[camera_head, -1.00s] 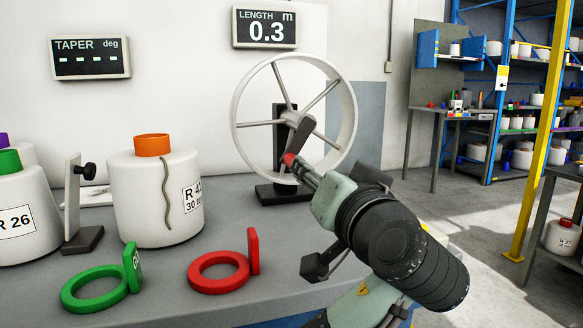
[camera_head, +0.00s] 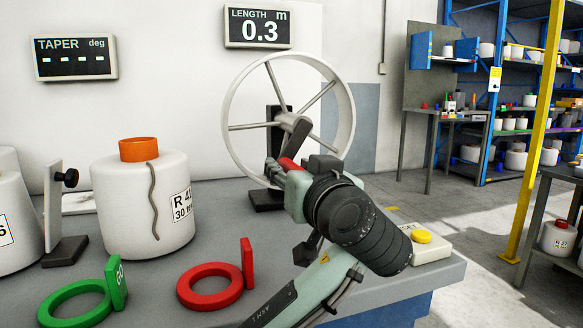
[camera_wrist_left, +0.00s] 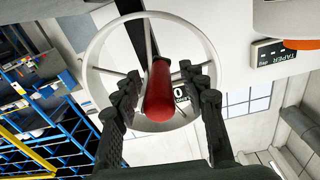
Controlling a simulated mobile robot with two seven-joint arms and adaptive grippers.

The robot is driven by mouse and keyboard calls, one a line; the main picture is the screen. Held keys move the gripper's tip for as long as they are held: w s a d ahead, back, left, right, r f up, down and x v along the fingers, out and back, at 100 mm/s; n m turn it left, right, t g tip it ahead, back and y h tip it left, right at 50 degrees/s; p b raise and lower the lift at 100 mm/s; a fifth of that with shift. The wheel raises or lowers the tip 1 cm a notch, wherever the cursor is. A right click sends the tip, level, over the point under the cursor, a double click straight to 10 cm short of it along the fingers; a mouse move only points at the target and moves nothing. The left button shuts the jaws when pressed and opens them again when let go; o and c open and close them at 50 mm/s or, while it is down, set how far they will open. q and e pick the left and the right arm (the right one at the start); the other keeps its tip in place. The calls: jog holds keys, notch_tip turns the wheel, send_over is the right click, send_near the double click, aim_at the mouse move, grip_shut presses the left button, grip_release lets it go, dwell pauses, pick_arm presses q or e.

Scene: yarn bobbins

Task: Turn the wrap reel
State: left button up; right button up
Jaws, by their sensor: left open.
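The wrap reel (camera_head: 231,82) is a pale spoked wheel on a dark stand at the back of the bench. Its crank carries a red handle (camera_head: 289,164), low in front of the hub. My left gripper (camera_head: 282,170) is at this handle and partly hides it. In the left wrist view the red handle (camera_wrist_left: 158,92) lies between the two open fingers (camera_wrist_left: 160,95), with the reel rim (camera_wrist_left: 92,50) behind. I cannot tell whether a finger touches it. The length display (camera_head: 258,27) reads 0.3 m. My right gripper is not in view.
A white bobbin with an orange top (camera_head: 145,205) stands left of the reel. A green ring (camera_head: 75,305) and a red ring (camera_head: 210,287) lie at the bench front. A box with a yellow button (camera_head: 422,237) sits at the bench's right end, beside my arm.

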pick_arm(q)
grip_shut()
dwell(0.3)
jog(key=shift+w, duration=0.1)
